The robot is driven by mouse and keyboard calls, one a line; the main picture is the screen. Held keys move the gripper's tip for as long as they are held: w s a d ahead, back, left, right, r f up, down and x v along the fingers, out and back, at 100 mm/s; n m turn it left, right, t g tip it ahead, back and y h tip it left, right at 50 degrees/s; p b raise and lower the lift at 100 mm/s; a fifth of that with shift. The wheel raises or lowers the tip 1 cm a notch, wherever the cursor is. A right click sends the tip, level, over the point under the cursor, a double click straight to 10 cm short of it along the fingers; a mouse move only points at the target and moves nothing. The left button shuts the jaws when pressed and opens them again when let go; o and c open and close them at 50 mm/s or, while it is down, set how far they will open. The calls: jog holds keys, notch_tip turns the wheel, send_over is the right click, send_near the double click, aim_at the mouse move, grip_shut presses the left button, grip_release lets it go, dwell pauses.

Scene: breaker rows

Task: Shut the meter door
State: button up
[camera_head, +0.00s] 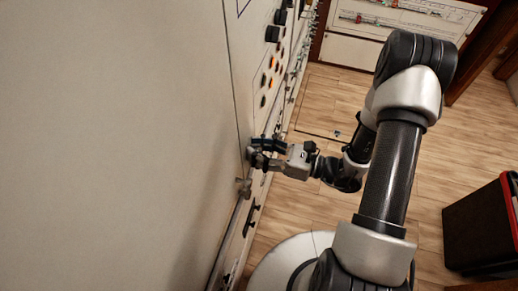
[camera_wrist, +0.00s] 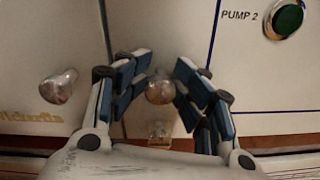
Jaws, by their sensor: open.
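My gripper (camera_head: 254,151) reaches left to the cabinet front in the head view. In the wrist view its blue-padded fingers (camera_wrist: 162,64) are open on either side of a round metal knob (camera_wrist: 160,88). I cannot tell whether they touch it. A second metal knob (camera_wrist: 58,86) stands on the pale panel to the left, outside the fingers. No label marks the meter door. A large pale panel (camera_head: 120,140) fills the left of the head view and may be a door. I cannot tell whether it stands ajar.
A green button (camera_wrist: 288,19) labelled PUMP 2 sits right of the fingers. Several buttons and dark switches (camera_head: 272,34) line the cabinet beyond my gripper. A black and red bin (camera_head: 480,230) stands at the right. The wooden floor (camera_head: 300,215) between is clear.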

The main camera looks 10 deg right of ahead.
dwell(0.3)
jog(key=v, duration=1.2)
jog(key=shift+a, duration=0.1)
